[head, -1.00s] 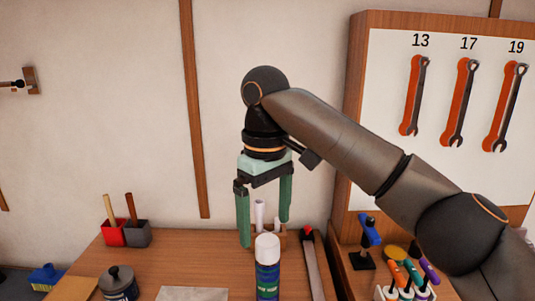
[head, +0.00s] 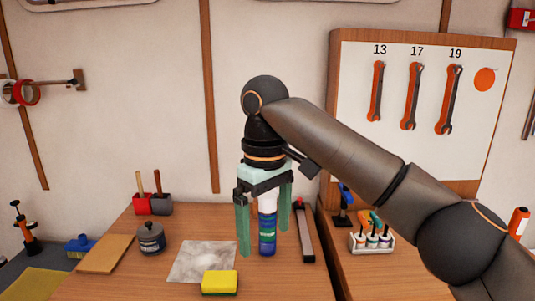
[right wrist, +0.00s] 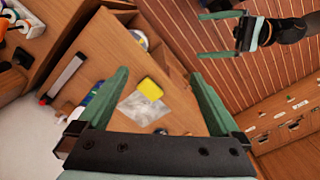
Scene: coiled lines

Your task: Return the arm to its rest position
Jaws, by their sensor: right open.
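My right gripper (head: 264,238) hangs fingers down over the workbench (head: 130,232) in the head view. Its two green fingers are apart, with nothing held between them. A spray can (head: 267,232) with a white top and a blue and green body shows between the fingers in that view. In the right wrist view my right gripper's open fingers (right wrist: 162,95) frame the bench below. My left gripper (right wrist: 214,35) shows at the top of the right wrist view, fingers apart and empty. It is not in the head view.
A yellow sponge (head: 220,282) lies by a grey sheet (head: 200,262) on the bench. A dark jar (head: 151,240), a red and grey brush holder (head: 152,205) and a long dark tool (head: 305,235) stand around. A wrench board (head: 420,160) rises behind at the right.

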